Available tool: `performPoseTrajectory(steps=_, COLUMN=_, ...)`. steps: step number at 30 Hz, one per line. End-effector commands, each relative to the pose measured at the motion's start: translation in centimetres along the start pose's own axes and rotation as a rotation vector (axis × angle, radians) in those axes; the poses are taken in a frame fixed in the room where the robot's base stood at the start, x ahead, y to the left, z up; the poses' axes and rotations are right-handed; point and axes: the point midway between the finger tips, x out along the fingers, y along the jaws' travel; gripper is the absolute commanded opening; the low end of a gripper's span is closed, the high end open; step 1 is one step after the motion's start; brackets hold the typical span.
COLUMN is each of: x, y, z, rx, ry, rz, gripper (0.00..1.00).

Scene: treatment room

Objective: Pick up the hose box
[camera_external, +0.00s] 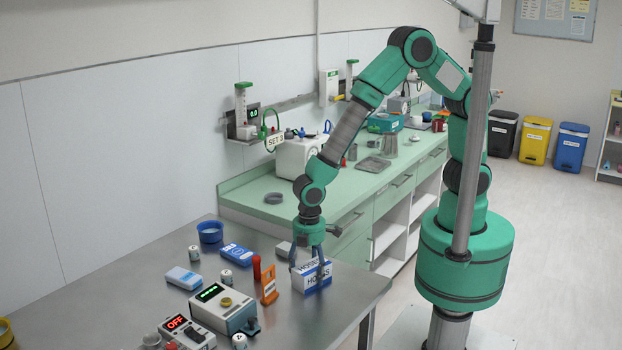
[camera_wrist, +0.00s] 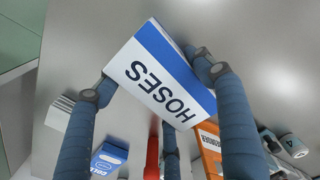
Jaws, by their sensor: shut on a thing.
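The hose box (camera_external: 312,279) is white and blue with "HOSES" printed on it. It is at the right part of the steel table (camera_external: 345,300) in the external view. My gripper (camera_external: 311,266) is above it with its fingers down around its sides. In the wrist view the box (camera_wrist: 160,80) sits between the blue-grey fingers of my gripper (camera_wrist: 150,82), which is shut on it. Its top face with the lettering faces the camera. I cannot tell whether its underside touches the table.
An orange labelled item (camera_external: 269,286) and a red cylinder (camera_external: 256,268) stand close left of the box. A device with a green display (camera_external: 224,305), blue packets (camera_external: 236,254) and a blue bowl (camera_external: 210,232) are farther left. The table's right edge is near.

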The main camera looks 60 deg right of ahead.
Motion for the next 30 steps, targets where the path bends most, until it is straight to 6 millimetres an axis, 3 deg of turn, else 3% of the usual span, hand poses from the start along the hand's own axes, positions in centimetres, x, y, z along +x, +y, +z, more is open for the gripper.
performPoseTrajectory(steps=11, x=-0.8, y=0.0, z=0.0, rx=0.000, ry=0.001, rz=0.000, gripper=0.39)
performPoseTrajectory(steps=18, x=-3.8, y=0.0, z=0.0, rx=0.000, ry=0.002, rz=0.001, gripper=0.39)
performPoseTrajectory(steps=30, x=-4.4, y=-3.1, z=6.7, rx=-0.001, ry=-0.001, rz=0.000, gripper=0.39)
